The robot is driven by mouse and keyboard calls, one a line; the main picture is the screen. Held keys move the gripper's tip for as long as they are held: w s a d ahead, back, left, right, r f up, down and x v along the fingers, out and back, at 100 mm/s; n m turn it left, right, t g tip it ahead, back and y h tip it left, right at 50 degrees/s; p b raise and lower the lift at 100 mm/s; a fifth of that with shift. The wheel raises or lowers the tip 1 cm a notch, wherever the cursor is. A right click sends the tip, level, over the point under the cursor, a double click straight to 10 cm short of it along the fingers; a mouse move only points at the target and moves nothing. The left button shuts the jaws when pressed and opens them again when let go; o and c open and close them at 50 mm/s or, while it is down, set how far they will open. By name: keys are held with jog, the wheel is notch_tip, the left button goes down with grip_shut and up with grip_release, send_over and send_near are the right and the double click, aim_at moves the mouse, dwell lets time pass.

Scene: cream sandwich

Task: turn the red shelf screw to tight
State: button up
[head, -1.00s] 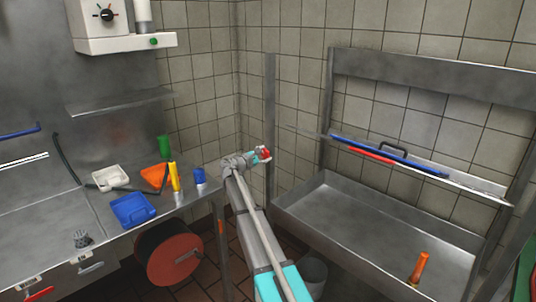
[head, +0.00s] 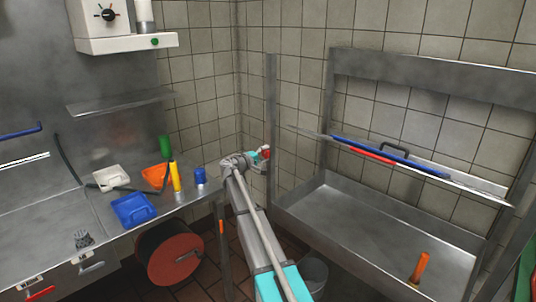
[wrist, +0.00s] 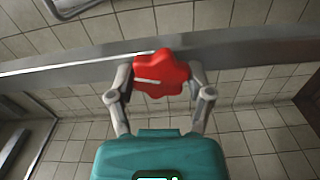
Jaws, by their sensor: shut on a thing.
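The red shelf screw (wrist: 162,75) is a lobed red knob, seen large in the wrist view against a grey metal post (wrist: 240,48). It also shows small in the head view (head: 265,151), beside the upright post (head: 270,120). My gripper (wrist: 160,85) has one finger on each side of the knob and is shut on it. In the head view my gripper (head: 258,158) is at the end of my outstretched arm. The screw's shaft is hidden behind the knob, and I cannot tell how tight it sits.
A metal sink (head: 370,226) stands to the right under a shelf holding blue and red sticks (head: 390,157). On the left counter are a blue tray (head: 133,209), an orange container (head: 156,176), a yellow bottle (head: 176,178) and a blue cup (head: 200,176). A hose reel (head: 168,250) hangs below.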

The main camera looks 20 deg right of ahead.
jog(key=m, duration=0.7)
jog(key=shift+w+a+r, duration=0.1)
jog(key=shift+w+a, duration=0.05)
jog(key=m, duration=0.7)
dwell(0.4)
jog(key=o, duration=1.1)
jog(key=shift+o, duration=0.2)
